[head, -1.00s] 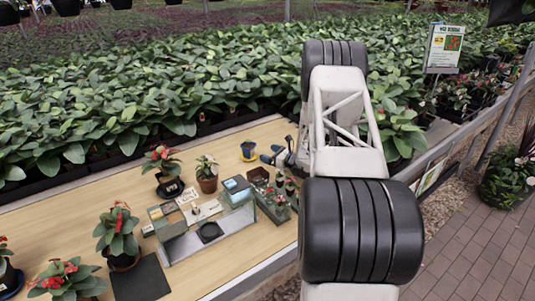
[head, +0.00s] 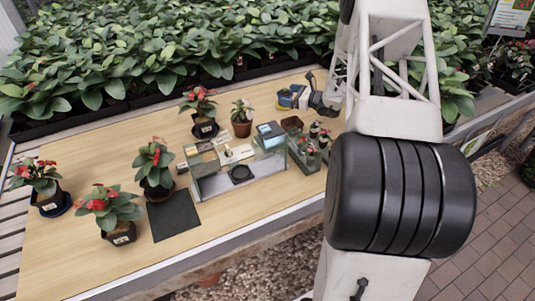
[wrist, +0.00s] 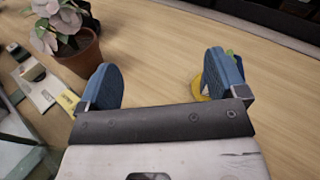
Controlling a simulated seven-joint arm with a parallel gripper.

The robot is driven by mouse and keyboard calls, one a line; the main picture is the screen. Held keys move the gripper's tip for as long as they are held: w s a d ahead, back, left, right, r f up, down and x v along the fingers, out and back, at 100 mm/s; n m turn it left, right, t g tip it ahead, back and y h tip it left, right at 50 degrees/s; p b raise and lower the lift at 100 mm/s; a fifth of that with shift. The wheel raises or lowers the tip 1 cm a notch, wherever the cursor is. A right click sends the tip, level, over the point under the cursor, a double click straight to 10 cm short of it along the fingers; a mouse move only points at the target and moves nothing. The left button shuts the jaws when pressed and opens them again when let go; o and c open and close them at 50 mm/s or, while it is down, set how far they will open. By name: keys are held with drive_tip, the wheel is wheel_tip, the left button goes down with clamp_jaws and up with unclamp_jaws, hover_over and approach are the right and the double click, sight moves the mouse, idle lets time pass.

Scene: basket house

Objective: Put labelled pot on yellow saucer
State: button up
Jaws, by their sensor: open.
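A black pot with a white label (head: 122,236) holds a red-flowered plant at the table's front left. Other dark pots also bear pale labels: one at the far left (head: 50,203) on a blue saucer, and one at the back (head: 205,129). The yellow saucer (head: 282,103) is at the back right, mostly hidden by my gripper (head: 294,97). In the wrist view, a yellow edge (wrist: 199,85) shows beside the right finger, which hides most of it. My gripper (wrist: 162,75) is open, with bare tabletop between its blue fingers.
A terracotta pot (head: 241,128) with a pale-flowered plant stands left of my gripper; it also shows in the wrist view (wrist: 80,55). A grey-framed organiser (head: 238,180) and a glass-sided box (head: 306,155) stand nearby. A dark mat (head: 174,216) lies at the front. The left tabletop has free room.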

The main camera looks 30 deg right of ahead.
drive_tip(key=s+a+r+n+g, duration=0.4)
drive_tip(key=s+a+r+n, duration=0.15)
drive_tip(key=a, duration=0.45)
drive_tip(key=s+a+r+n+g, duration=0.3)
drive_tip(key=s+a+r+n, duration=0.1)
drive_tip(key=s+a+r, duration=0.4)
drive_tip(key=s+a+r+n+g, duration=0.4)
drive_tip(key=s+a+r+n, duration=0.15)
drive_tip(key=a, duration=0.55)
drive_tip(key=s+a+r+n+h, duration=0.2)
drive_tip(key=s+n+h, duration=0.1)
drive_tip(key=s, duration=0.7)
drive_tip(key=s+a+r+n+h, duration=0.1)
drive_tip(key=s+a+n+h, duration=0.2)
drive_tip(key=s, duration=0.7)
drive_tip(key=s+a+r+n+h, duration=0.2)
drive_tip(key=s+n, duration=0.4)
drive_tip(key=s, duration=0.5)
drive_tip(key=shift+a+r+h, duration=0.15)
drive_tip(key=shift+r+h, duration=0.2)
drive_tip(key=shift+h, duration=0.55)
